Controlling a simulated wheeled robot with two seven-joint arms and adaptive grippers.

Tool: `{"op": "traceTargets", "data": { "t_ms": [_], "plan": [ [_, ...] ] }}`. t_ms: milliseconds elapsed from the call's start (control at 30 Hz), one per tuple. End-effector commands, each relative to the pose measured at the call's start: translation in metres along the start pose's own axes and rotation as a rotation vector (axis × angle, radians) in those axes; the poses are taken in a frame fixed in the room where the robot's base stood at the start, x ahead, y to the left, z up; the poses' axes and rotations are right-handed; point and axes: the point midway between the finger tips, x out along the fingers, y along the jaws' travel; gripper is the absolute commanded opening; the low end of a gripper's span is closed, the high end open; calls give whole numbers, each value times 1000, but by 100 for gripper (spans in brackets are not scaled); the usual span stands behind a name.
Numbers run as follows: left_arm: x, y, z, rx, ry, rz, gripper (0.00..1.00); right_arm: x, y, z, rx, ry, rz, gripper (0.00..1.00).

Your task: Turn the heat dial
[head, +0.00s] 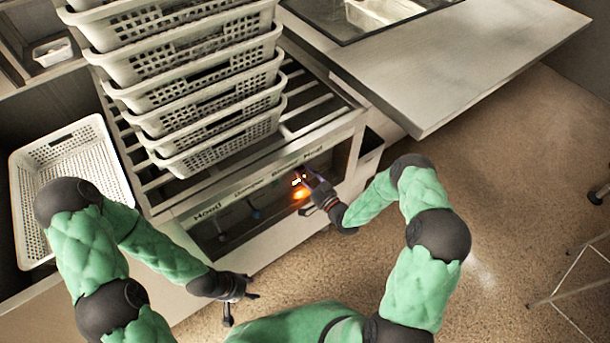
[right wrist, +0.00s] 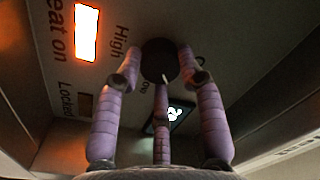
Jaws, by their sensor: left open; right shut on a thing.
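My left gripper (head: 239,294) is open and empty, low in front of the cabinet and away from the panel.
Stacked white perforated baskets (head: 185,85) stand on the rack above. A metal counter (head: 470,65) projects at right. Open floor (head: 490,200) lies right.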

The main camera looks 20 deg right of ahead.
Motion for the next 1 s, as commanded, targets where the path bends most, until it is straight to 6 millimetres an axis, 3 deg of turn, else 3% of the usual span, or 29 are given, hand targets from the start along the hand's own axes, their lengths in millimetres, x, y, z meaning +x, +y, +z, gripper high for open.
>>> {"op": "traceTargets", "data": {
  "t_ms": [500, 1000],
  "plan": [
    [0, 0, 0, 0, 0, 0, 52, -1, -1, 3, 473, 23, 8, 6],
    [0, 0, 0, 0, 0, 0, 52, -1, -1, 4, 722, 38, 11, 6]
  ]
}}
